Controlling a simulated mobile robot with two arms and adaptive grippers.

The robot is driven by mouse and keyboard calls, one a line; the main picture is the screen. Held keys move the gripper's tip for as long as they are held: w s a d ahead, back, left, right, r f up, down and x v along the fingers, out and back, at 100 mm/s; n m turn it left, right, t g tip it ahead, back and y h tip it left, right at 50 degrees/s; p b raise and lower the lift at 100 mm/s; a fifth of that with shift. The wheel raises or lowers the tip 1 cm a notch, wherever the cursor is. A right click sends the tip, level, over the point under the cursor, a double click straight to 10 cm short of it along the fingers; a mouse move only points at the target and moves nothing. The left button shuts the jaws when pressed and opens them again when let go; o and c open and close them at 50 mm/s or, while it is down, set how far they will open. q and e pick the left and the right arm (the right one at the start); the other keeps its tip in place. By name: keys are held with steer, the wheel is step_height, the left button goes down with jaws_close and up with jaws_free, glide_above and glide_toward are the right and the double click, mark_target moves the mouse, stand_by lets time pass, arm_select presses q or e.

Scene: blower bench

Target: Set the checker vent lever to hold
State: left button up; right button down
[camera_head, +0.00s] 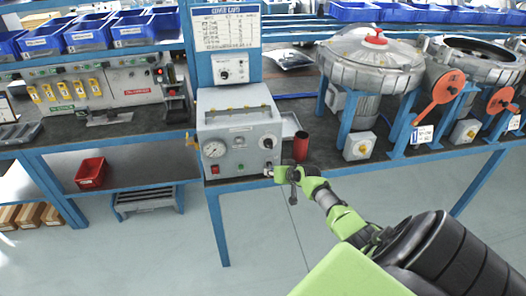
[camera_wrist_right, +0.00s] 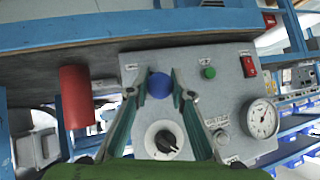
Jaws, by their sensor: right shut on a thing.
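The checker (camera_head: 238,135) is a grey box on the bench, with a gauge (camera_wrist_right: 262,118), a black dial (camera_wrist_right: 166,140), a red switch (camera_wrist_right: 248,66) and a green button (camera_wrist_right: 208,72) on its front. The vent lever's blue ball knob (camera_wrist_right: 160,86) sits low on that front. My right gripper (camera_wrist_right: 160,82) is shut on the blue knob, one finger on each side of it. In the head view my right gripper (camera_head: 282,173) is at the checker's lower right corner and hides the knob. Small labels flank the knob, too blurred to read. My left gripper is not in view.
A red cylinder (camera_head: 300,147) stands on the bench close right of the checker; it also shows in the wrist view (camera_wrist_right: 76,96). The bench edge runs just below the knob. Large round metal housings (camera_head: 370,62) stand further right. The floor in front is clear.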

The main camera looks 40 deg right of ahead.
steer(key=shift+w+r, duration=0.1)
steer(key=shift+r, duration=0.15)
steer(key=shift+g+y, duration=0.3)
steer(key=shift+g, duration=0.2)
steer(key=c, duration=1.8)
jaws_free()
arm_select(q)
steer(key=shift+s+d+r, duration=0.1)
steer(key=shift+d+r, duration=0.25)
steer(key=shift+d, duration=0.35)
arm_select(e)
steer(key=shift+o, duration=0.2)
steer(key=shift+s+r, duration=0.5)
steer(key=shift+r, duration=0.05)
steer(key=v, duration=1)
steer(key=shift+s+r, duration=0.15)
steer(key=shift+r, duration=0.05)
